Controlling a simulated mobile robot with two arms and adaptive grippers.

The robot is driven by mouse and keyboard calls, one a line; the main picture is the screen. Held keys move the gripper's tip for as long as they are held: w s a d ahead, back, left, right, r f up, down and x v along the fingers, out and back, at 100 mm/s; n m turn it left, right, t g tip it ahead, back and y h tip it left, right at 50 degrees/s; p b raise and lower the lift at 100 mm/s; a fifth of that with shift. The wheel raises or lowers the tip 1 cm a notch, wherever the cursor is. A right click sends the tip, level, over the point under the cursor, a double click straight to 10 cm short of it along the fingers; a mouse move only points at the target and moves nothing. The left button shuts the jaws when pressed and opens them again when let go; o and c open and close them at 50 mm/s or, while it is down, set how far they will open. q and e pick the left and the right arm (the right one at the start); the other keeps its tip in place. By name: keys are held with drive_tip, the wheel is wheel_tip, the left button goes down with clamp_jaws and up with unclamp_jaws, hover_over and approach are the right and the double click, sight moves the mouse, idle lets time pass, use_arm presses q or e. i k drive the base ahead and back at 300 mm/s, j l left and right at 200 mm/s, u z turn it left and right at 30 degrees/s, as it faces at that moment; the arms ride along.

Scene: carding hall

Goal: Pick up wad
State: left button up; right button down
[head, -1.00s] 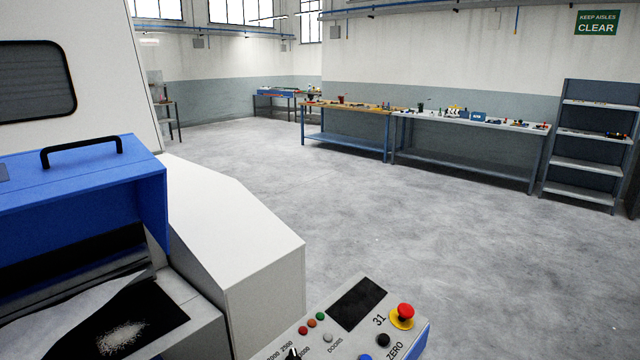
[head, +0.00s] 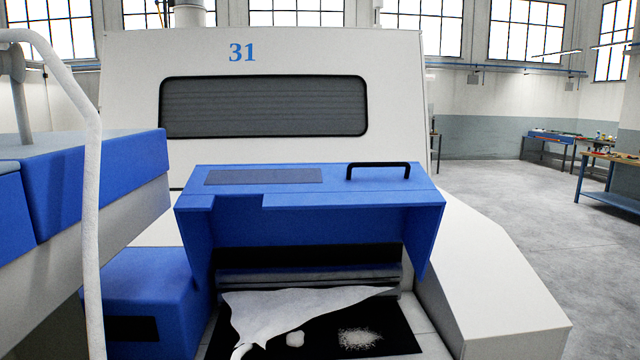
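Neither of my grippers is in view.
The machine's blue hood (head: 330,222) with a black handle (head: 378,166) overhangs the rollers behind the web. A white sloped housing (head: 495,275) stands at the right. A pale curved pipe (head: 91,200) rises at the left. Open floor and workbenches (head: 612,185) lie at right.

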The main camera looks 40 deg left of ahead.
sight(296, 339)
drive_tip(key=u, duration=1.25)
